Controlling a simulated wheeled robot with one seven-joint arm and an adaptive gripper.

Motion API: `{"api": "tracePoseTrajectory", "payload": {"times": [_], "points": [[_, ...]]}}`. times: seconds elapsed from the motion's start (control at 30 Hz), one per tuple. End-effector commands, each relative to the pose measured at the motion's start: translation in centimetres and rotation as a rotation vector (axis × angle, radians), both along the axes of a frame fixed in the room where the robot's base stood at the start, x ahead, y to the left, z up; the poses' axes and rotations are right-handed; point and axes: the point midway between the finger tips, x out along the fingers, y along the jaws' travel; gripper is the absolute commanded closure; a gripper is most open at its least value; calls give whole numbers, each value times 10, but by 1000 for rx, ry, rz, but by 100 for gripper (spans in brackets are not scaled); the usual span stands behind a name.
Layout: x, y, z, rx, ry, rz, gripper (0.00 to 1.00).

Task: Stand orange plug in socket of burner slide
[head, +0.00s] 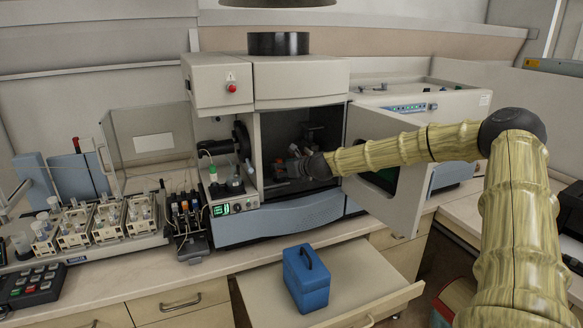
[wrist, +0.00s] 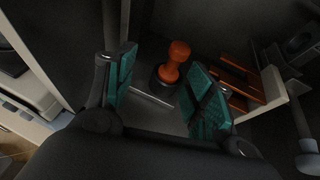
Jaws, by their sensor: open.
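In the wrist view the orange plug (wrist: 175,62) has a rounded head and a narrower neck. Its lower end meets a dark round base (wrist: 162,80) on a grey plate (wrist: 150,102). I cannot tell whether that base is the socket of the burner slide. My gripper (wrist: 160,78) is open, its green-padded fingers on either side of the plug's line, with a gap between them and nothing held. In the head view my gripper (head: 298,166) reaches into the dark chamber of the spectrometer (head: 299,204); the plug cannot be made out there.
Orange-brown bars (wrist: 240,83) lie right of the fingers in the wrist view. The chamber door (head: 387,185) stands open beside my arm. A blue box (head: 306,285) sits on a pulled-out drawer (head: 352,284). Vial racks (head: 105,222) stand at left.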

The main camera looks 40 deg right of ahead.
Motion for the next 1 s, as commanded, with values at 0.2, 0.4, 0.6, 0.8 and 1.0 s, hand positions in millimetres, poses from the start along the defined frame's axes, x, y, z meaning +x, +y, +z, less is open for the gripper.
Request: {"api": "tracePoseTrajectory", "payload": {"times": [0.2,0.4,0.6,0.8,1.0], "points": [[-17,-2,11,1,-6,-2,46],[-31,-1,18,1,-7,-1,46],[-41,-1,23,0,-8,-2,46],[-46,-1,25,-3,-8,-1,46],[-46,-1,25,-2,-7,-1,46]]}}
